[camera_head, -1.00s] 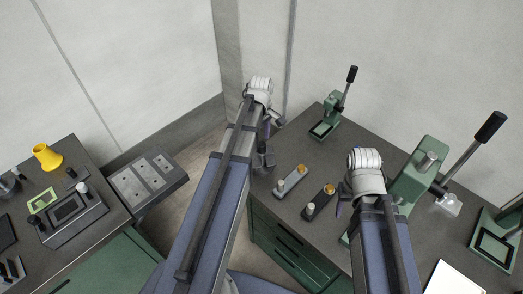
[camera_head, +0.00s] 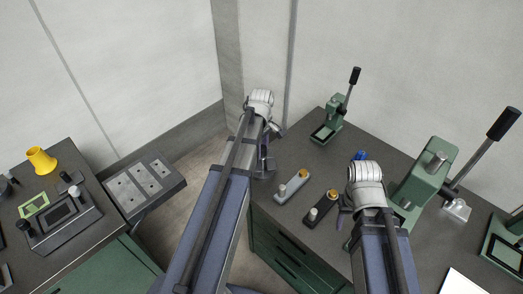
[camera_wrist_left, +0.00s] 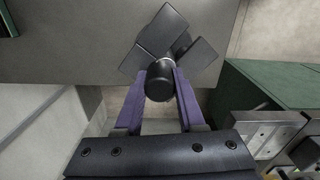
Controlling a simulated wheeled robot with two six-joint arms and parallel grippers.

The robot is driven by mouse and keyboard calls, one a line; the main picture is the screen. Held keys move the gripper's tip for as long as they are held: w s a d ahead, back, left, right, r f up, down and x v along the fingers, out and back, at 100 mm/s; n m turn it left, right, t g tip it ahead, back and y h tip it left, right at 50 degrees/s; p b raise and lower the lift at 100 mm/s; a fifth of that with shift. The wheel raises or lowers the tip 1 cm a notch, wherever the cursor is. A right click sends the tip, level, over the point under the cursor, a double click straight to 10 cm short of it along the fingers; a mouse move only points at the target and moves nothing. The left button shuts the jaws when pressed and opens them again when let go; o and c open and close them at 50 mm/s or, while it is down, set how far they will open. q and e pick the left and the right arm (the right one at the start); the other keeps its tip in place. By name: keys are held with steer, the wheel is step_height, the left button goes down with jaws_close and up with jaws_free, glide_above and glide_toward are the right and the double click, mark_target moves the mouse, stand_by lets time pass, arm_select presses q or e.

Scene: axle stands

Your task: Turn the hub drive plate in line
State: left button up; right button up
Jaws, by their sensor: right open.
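A dark cross-shaped piece with a round black knob, which I take for the hub drive plate (camera_wrist_left: 178,38), shows in the left wrist view; its arms sit diagonally in that picture. My left gripper (camera_wrist_left: 161,80) has its two purple fingers on either side of the knob, apparently touching it. In the head view my left gripper (camera_head: 265,160) is at the left edge of the right-hand bench, and the plate cannot be made out there. My right gripper (camera_head: 343,208) is over the bench, mostly hidden by its own wrist; no held thing shows.
Two small blocks with knobs, one grey (camera_head: 292,187) and one black (camera_head: 320,209), lie on the right-hand bench (camera_head: 300,150). Green lever presses (camera_head: 328,130) (camera_head: 425,172) stand behind and to the right. A grey slotted tray (camera_head: 143,184) and yellow cup (camera_head: 41,160) are at the left.

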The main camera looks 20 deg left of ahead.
arm_select(q)
jaws_close()
stand_by(0.9)
